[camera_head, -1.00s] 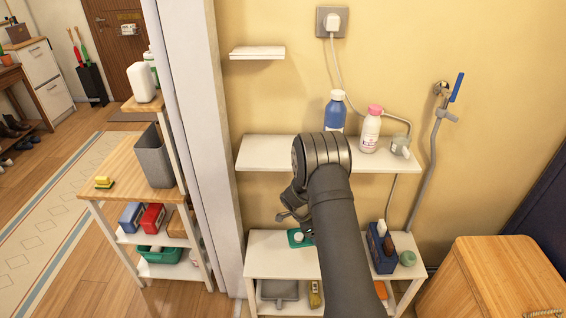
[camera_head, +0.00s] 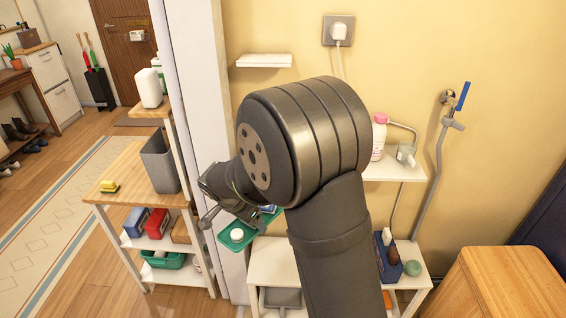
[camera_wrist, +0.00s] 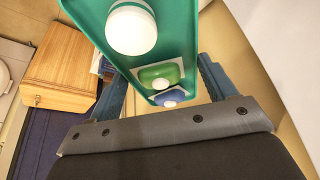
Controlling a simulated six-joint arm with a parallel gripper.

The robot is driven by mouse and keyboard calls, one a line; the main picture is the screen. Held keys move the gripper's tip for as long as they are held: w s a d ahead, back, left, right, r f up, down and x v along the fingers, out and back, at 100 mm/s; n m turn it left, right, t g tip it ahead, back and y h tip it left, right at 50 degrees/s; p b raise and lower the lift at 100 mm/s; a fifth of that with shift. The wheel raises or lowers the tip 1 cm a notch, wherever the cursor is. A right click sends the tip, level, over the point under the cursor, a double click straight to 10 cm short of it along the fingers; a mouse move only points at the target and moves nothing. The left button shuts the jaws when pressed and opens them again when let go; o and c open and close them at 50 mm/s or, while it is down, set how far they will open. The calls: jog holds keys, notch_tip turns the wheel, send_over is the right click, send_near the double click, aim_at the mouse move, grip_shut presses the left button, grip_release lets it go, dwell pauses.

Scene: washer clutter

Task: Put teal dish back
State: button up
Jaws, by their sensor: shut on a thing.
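The teal dish (camera_head: 254,226) is held in the air left of the lower white shelf in the head view. It carries a white-capped round item (camera_head: 236,234). In the wrist view the teal dish (camera_wrist: 178,45) runs between the two blue-grey fingers, with the white cap (camera_wrist: 131,30), a green piece (camera_wrist: 158,76) and a blue piece (camera_wrist: 172,96) in it. My gripper (camera_wrist: 162,80) is shut on the teal dish. In the head view my gripper (camera_head: 222,207) is partly hidden by my arm, as is the dish's right end.
A wooden-topped rack (camera_head: 140,184) stands left, with a grey bin (camera_head: 160,163), sponge (camera_head: 109,186) and a green tub (camera_head: 163,262) below. The white pillar (camera_head: 190,100) is beside the dish. The upper shelf (camera_head: 392,172) holds a pink-capped bottle (camera_head: 379,140). A wooden hamper (camera_head: 500,285) is right.

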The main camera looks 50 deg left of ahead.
jog(key=s+a+r+n+y, duration=0.1)
jog(key=s+a+r+n, duration=0.1)
jog(key=r, duration=0.4)
jog(key=s+a+r+n+y, duration=0.1)
jog(key=s+a+r+n, duration=0.15)
jog(key=r, duration=0.25)
jog(key=w+a+r+n+g, duration=0.1)
jog(key=w+r, duration=0.3)
jog(key=w, duration=0.8)
jog(key=w+a+r+n, duration=0.15)
jog(key=w+r, duration=0.25)
jog(key=w, duration=0.7)
jog(key=f, duration=0.5)
jog(key=shift+w+d, duration=0.1)
jog(key=shift+w, duration=0.25)
jog(key=shift+f, duration=2.4)
jog(key=shift+f, duration=0.1)
jog(key=o, duration=1.1)
